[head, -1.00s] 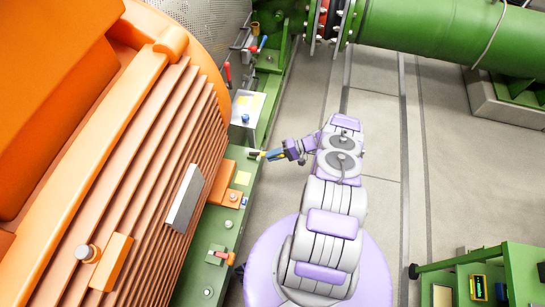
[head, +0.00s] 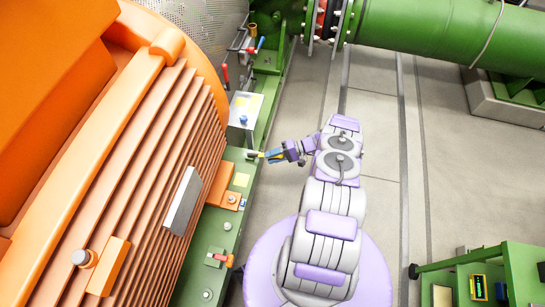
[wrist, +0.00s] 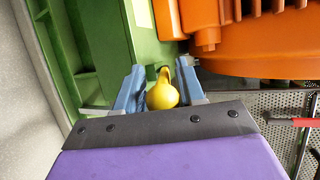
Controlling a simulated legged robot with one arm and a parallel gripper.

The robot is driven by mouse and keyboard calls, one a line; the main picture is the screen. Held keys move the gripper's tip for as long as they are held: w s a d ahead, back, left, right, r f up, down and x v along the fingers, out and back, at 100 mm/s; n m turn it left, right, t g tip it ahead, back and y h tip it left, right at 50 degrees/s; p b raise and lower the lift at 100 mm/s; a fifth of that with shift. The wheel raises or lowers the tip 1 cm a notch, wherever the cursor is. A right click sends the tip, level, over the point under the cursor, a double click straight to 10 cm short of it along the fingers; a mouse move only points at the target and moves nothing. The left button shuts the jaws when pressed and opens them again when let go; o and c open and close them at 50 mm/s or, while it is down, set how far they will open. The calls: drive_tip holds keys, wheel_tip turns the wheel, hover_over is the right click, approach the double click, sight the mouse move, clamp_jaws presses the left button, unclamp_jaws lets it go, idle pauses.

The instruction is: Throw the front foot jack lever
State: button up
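A yellow rounded knob (wrist: 162,92) with a looped yellow neck stands between the two blue fingers of my gripper (wrist: 160,84) in the wrist view. The fingers are apart, with a visible gap at the knob's left side; contact on the right is hard to tell. In the head view my gripper (head: 268,155) reaches left to the edge of the green base (head: 213,238), where a small dark and yellow lever end (head: 252,154) shows. The lever's pivot is hidden. Another lever with an orange-red handle (head: 222,258) sits nearer on the same base.
The large orange ribbed casing (head: 150,150) fills the left. A grey box with a blue knob (head: 243,121) stands just beyond my gripper. Red and blue handled levers (head: 261,43) are farther back. The grey floor (head: 375,130) right of my arm is clear.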

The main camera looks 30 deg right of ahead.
drive_tip(key=b+v, duration=0.3)
drive_tip(key=v, duration=1.4)
drive_tip(key=shift+d+f+b, duration=0.15)
drive_tip(key=shift+f+b, duration=0.05)
drive_tip(key=shift+b, duration=0.1)
drive_tip(key=shift+r, duration=0.1)
